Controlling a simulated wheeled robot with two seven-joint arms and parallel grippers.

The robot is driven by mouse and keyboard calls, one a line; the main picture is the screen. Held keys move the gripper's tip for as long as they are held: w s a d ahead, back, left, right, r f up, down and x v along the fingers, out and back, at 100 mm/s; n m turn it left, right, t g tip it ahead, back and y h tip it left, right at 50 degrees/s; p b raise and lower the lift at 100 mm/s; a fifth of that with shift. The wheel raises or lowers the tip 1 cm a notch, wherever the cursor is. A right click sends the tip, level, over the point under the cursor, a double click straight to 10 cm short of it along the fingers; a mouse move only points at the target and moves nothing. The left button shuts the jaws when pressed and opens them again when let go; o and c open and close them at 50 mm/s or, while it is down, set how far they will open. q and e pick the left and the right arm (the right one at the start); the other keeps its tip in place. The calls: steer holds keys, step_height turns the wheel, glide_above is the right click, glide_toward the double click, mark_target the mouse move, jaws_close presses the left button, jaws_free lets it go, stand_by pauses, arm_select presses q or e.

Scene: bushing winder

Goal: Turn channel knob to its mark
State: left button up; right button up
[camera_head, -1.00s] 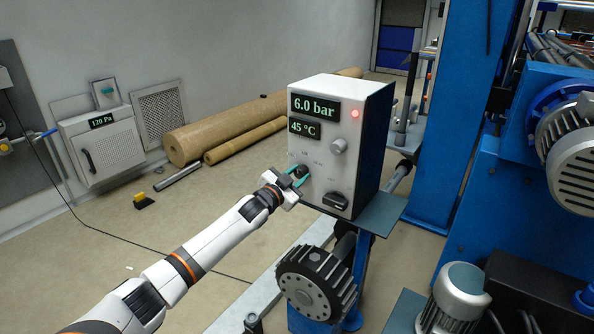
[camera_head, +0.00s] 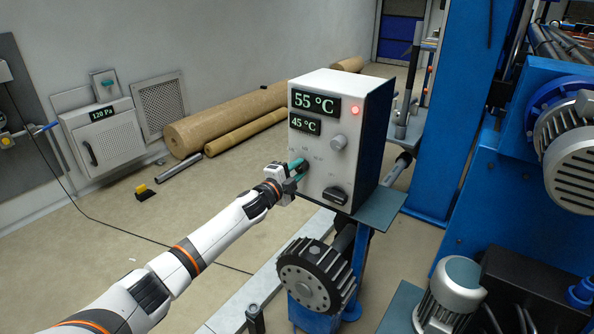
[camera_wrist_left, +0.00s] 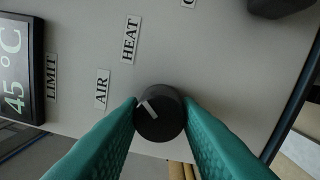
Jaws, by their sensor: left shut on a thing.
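The channel knob (camera_wrist_left: 158,113) is a small dark round knob on the light grey face of the control box (camera_head: 317,168). Its white pointer line points up and left in the left wrist view, between the AIR label (camera_wrist_left: 102,88) and the HEAT label (camera_wrist_left: 130,40). My left gripper (camera_head: 298,168) has its teal fingers shut on the knob, one on each side, and mostly hides it in the head view. The upper display (camera_head: 316,103) reads 55 °C and the lower display (camera_head: 305,124) reads 45 °C. My right gripper is not in view.
A grey round knob (camera_head: 338,142) and a black switch (camera_head: 335,195) sit on the same face, with a lit red lamp (camera_head: 354,110). A LIMIT label (camera_wrist_left: 51,78) is beside the lower display. A ribbed black wheel (camera_head: 316,276) is below the box.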

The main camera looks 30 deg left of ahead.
arm_select(q)
steer(key=shift+f+m, duration=0.1)
steer(key=shift+m, duration=0.5)
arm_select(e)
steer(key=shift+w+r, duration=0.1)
arm_select(q)
steer(key=o, duration=1)
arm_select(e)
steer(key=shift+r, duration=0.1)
arm_select(q)
steer(key=shift+s, duration=0.25)
steer(key=s, duration=0.3)
steer(key=s+a+p, duration=0.1)
steer(key=s, duration=0.7)
steer(key=shift+s+a+f+p, duration=0.1)
steer(key=shift+s+a+p, duration=0.1)
steer(key=shift+a+p, duration=0.15)
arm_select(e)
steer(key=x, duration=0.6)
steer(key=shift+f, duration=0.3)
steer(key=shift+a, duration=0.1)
